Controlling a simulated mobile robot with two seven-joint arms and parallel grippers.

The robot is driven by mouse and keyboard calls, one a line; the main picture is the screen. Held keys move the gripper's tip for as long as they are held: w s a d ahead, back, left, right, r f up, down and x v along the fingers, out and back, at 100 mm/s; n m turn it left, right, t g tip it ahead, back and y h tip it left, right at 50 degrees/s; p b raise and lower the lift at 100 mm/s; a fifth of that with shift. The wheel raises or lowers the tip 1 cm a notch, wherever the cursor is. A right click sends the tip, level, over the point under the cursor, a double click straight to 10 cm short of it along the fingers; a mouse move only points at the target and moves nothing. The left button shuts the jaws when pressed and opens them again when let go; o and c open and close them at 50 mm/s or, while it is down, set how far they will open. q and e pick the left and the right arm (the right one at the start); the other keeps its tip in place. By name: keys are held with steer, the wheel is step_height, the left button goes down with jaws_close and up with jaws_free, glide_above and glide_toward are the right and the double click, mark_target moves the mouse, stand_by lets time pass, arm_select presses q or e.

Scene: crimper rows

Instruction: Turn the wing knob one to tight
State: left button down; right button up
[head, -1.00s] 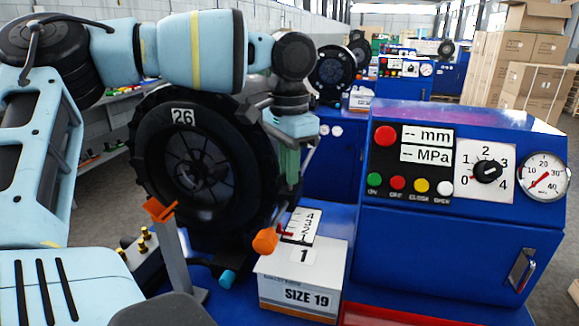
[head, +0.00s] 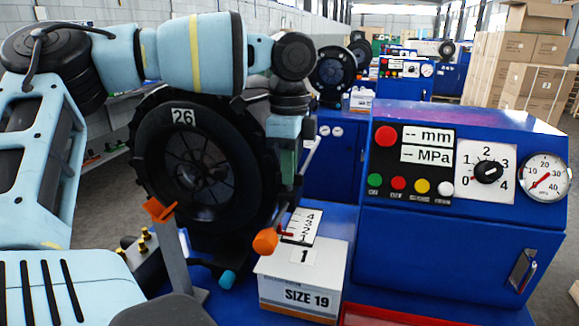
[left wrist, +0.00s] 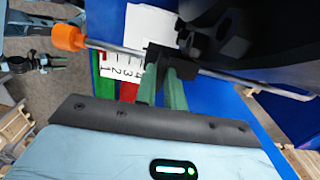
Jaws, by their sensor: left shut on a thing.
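My left gripper (head: 289,182) points down beside the right edge of the big black wheel marked 26 (head: 183,116). In the left wrist view its green fingers (left wrist: 168,66) are shut on a dark piece (left wrist: 176,58) set on a thin metal rod. I take this piece for wing knob one, but its wing shape and how tight it is cannot be made out. The rod ends in an orange cylinder (left wrist: 68,37), which shows in the head view (head: 265,241) below the gripper. A numbered scale card (head: 302,226) stands close by.
A white SIZE 19 box (head: 303,278) labelled 1 stands under the scale. An orange winged piece (head: 159,209) tops a grey post (head: 180,255) to the left. A blue control cabinet (head: 450,255) with buttons and gauge stands right. A red tray (head: 385,316) lies in front.

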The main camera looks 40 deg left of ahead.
arm_select(q)
steer(key=shift+m, duration=0.3)
steer(key=c, duration=1.5)
jaws_free()
steer(key=shift+r, duration=3.95)
